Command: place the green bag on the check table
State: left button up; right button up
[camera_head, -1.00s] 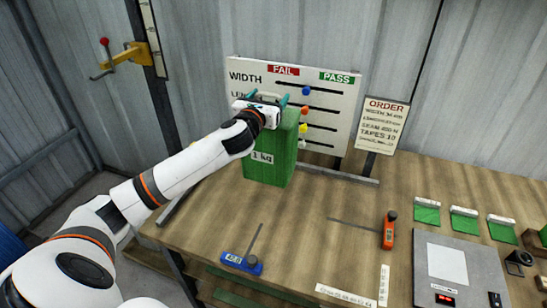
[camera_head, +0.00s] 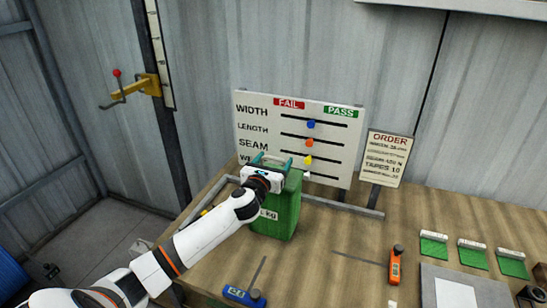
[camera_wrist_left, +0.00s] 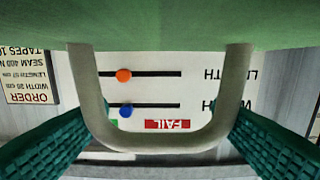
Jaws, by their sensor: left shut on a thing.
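The green bag (camera_head: 287,213) stands upright at the back left of the wooden check table (camera_head: 325,245), in front of the sign board. Its pale label is partly behind my arm. My left gripper (camera_head: 271,163) is above the bag, shut on its pale handle. In the left wrist view the handle (camera_wrist_left: 160,142) loops between the teal fingers, and the bag's green top (camera_wrist_left: 160,25) fills the upper edge. I cannot tell whether the bag's base touches the table. My right gripper is out of view.
The WIDTH/LENGTH board (camera_head: 255,122) with coloured knobs stands behind the bag, and an ORDER sign (camera_head: 389,158) right of it. A blue tool (camera_head: 243,296), an orange tool (camera_head: 395,265), green samples (camera_head: 472,254) and a grey device (camera_head: 448,285) lie on the table. The table middle is mostly clear.

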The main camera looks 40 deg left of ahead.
pick_arm(q)
jog(key=shift+r, duration=0.25)
jog(key=o, duration=1.7)
jog(key=shift+f, duration=0.25)
jog(key=o, duration=0.4)
jog(key=shift+s+d+r, duration=0.1)
jog(key=shift+s, duration=0.05)
jog(key=shift+c, duration=0.2)
jog(key=shift+s, duration=0.25)
jog(key=b+v, duration=0.2)
jog(key=v, duration=0.9)
jog(key=shift+s, duration=0.2)
